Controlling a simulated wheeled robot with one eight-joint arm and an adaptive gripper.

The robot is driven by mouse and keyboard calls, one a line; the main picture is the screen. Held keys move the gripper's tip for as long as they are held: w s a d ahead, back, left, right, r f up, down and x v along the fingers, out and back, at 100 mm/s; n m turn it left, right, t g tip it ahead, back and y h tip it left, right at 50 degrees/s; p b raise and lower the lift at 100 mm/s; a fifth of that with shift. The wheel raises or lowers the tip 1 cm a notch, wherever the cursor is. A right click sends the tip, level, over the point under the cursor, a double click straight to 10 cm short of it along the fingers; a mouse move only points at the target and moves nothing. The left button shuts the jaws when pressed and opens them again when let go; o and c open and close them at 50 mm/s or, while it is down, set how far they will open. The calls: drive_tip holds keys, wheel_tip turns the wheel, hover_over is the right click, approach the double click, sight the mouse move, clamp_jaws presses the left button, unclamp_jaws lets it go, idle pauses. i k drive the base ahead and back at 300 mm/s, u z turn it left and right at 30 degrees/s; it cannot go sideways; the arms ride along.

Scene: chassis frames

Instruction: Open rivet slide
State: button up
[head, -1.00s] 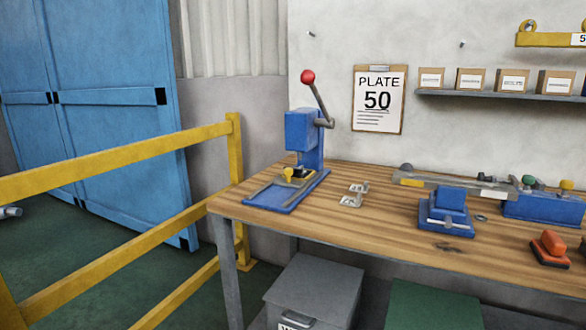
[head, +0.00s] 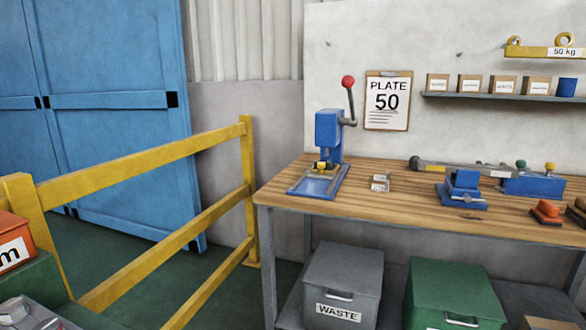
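The blue rivet press (head: 328,137) stands at the left end of the wooden workbench. It has a raised lever with a red ball (head: 348,82) at its top right. Its blue base (head: 317,187) carries rails, and a small yellow piece (head: 321,166), perhaps the slide's knob, sits at the back of the base under the press head. How far the slide is out is too small to tell. My gripper is not in view.
A yellow railing (head: 150,155) stands left of the workbench (head: 400,200). A small metal plate (head: 380,182), a blue vice (head: 462,188) and an orange-handled block (head: 546,209) lie on the bench. Grey waste (head: 343,280) and green (head: 455,292) bins are below.

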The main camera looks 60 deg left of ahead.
sight(320, 173)
drive_tip(key=z, duration=0.05)
drive_tip(key=k, duration=1.05)
drive_tip(key=u, duration=2.1)
drive_tip(key=i, duration=1.65)
drive_tip(key=z, duration=0.05)
